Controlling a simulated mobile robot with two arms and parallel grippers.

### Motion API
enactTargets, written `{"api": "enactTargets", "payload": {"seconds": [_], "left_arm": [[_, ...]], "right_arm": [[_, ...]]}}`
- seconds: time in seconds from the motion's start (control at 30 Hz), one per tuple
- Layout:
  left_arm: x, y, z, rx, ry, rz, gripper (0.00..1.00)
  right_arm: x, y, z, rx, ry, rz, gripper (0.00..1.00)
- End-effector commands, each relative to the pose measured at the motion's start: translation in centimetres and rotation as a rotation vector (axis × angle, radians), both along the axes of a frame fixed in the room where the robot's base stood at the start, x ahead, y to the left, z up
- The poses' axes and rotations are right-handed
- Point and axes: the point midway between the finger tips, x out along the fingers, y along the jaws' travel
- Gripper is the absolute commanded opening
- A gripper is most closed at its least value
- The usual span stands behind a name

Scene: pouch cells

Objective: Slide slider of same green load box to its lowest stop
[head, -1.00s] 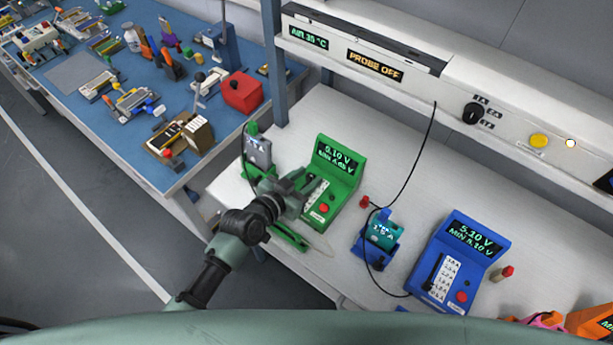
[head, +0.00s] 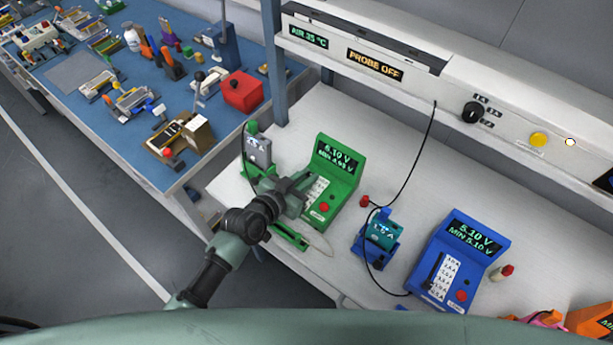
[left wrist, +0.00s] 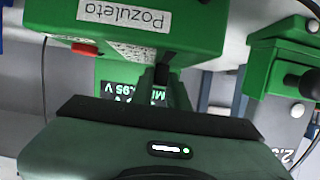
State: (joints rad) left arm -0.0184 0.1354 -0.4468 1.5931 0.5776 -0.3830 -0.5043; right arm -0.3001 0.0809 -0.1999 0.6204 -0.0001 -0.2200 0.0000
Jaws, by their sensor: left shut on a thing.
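The green load box (head: 340,162) stands on the white bench, its display lit and a red button on its sloped front. It also shows in the left wrist view (left wrist: 205,30), close up and upside down, with a name label. My left gripper (head: 298,187) is at the left side of its front panel, over the slider track. In the left wrist view the fingers (left wrist: 163,80) are shut on a small dark piece, the slider knob, mostly hidden between them. The slider's exact height on its scale cannot be read. My right gripper is not in view.
A grey cell in a green holder (head: 258,152) stands just left of the green box. To the right are a blue cell holder (head: 375,250), a blue load box (head: 458,262) and a black cable. A shelf with controls runs behind.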

Motion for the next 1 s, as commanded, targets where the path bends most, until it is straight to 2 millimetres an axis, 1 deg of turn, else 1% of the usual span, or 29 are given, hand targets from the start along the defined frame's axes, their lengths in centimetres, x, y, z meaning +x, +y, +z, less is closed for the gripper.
{"api": "enactTargets", "payload": {"seconds": [0.9, 1.0], "left_arm": [[0.01, 0.06, -0.02, 0.001, 0.001, 0.001, 0.00], [-0.58, 0.53, -0.02, 0.004, 0.001, 0.000, 0.00]], "right_arm": [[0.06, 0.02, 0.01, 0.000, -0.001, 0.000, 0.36], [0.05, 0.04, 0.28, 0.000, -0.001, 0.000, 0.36]]}}
